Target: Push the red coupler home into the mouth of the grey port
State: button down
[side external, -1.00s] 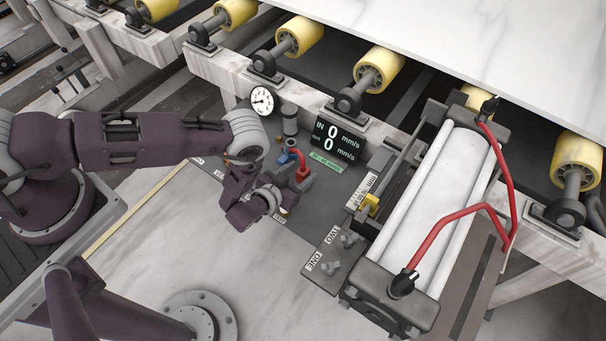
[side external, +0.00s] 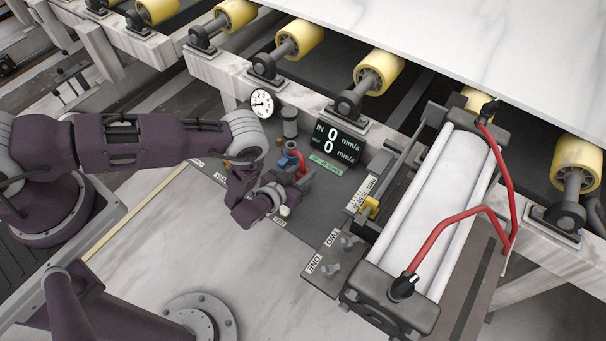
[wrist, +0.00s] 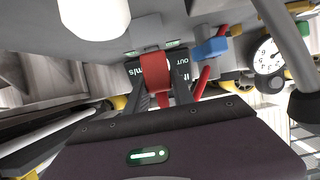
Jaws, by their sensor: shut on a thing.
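The red coupler (wrist: 154,72) is between the two dark fingers of my gripper (wrist: 158,92) in the wrist view. My gripper is shut on it. In the side view my gripper (side external: 295,187) is at the dark panel, covering the coupler's lower part; a red curved piece (side external: 298,157) shows just above the fingers. I cannot clearly pick out the mouth of the grey port. A grey block (wrist: 146,32) lies just beyond the coupler in the wrist view, but I cannot tell whether they touch.
A blue fitting (side external: 287,161) is close left of the red piece; it also shows in the wrist view (wrist: 210,48). A display (side external: 341,142) reading zeros and a round gauge (side external: 262,103) stand behind. A white cylinder with red hoses (side external: 425,215) is at right.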

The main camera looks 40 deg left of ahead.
jog(key=r, duration=0.9)
jog(key=shift+w+a+r, duration=0.25)
jog(key=shift+w+r, duration=0.1)
jog(key=shift+r, duration=0.05)
jog(key=w+a+r, duration=0.5)
jog(key=a+r, duration=0.1)
jog(key=a, duration=0.2)
jog(key=shift+f, duration=2.85)
jog(key=shift+f, duration=0.25)
jog(key=shift+f, duration=0.3)
jog(key=shift+f, duration=1.5)
jog(key=c, duration=1)
grip_release()
